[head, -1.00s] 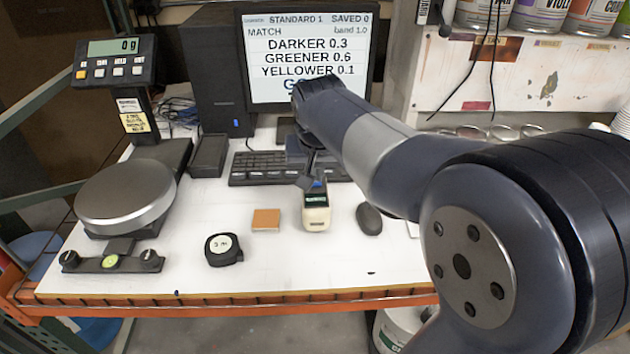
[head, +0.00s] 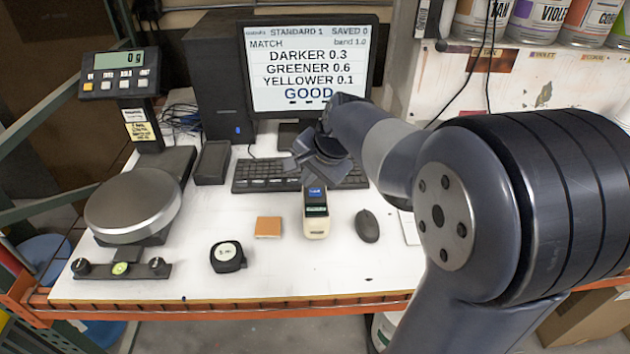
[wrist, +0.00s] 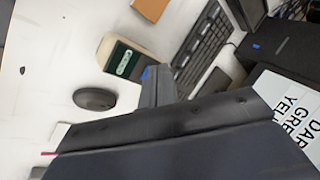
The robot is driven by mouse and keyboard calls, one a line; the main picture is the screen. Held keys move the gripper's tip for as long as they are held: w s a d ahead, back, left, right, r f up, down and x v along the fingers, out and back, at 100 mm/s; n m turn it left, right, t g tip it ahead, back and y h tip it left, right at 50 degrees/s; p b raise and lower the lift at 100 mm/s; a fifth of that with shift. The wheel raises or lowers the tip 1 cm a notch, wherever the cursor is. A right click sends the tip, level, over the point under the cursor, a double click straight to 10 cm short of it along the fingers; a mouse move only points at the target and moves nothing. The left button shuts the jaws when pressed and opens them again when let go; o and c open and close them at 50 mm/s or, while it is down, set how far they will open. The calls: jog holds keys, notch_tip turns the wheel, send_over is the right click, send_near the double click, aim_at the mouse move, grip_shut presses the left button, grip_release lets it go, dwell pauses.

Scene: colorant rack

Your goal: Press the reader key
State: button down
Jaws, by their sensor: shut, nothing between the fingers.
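The reader (head: 316,221) is a cream handheld device with a dark display, lying on the white table in front of the keyboard. Its blue key (head: 316,191) shows at its far end. In the wrist view the reader (wrist: 124,62) lies beyond my fingers, with a bit of the blue key (wrist: 145,73) visible beside them. My gripper (wrist: 157,72) is shut and empty. In the head view my gripper (head: 314,164) is over the keyboard, just behind the reader's key end, and appears apart from it. The fingertips are hard to make out there.
A monitor (head: 308,65) stands behind, reading GOOD. The keyboard (head: 262,176) is partly hidden by my arm. A tape measure (head: 227,257) and a scale (head: 133,205) are further left.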

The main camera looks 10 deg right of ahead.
aim_at(319, 194)
jog(key=w+d+r+m+t+y+p, duration=0.1)
jog(key=w+d+r+m+t+p, duration=0.2)
jog(key=m, duration=0.8)
jog(key=shift+w+d+r+y+p, duration=0.15)
jog(key=shift+r+y+p, duration=0.25)
jog(key=shift+r+p, duration=0.3)
jog(key=shift+f, duration=0.25)
notch_tip(319, 194, down, 8)
jog(key=b, duration=0.7)
jog(key=shift+f+b, duration=0.25)
jog(key=shift+b, duration=0.15)
jog(key=shift+f, duration=0.1)
dwell(0.4)
jog(key=shift+f+b, duration=0.3)
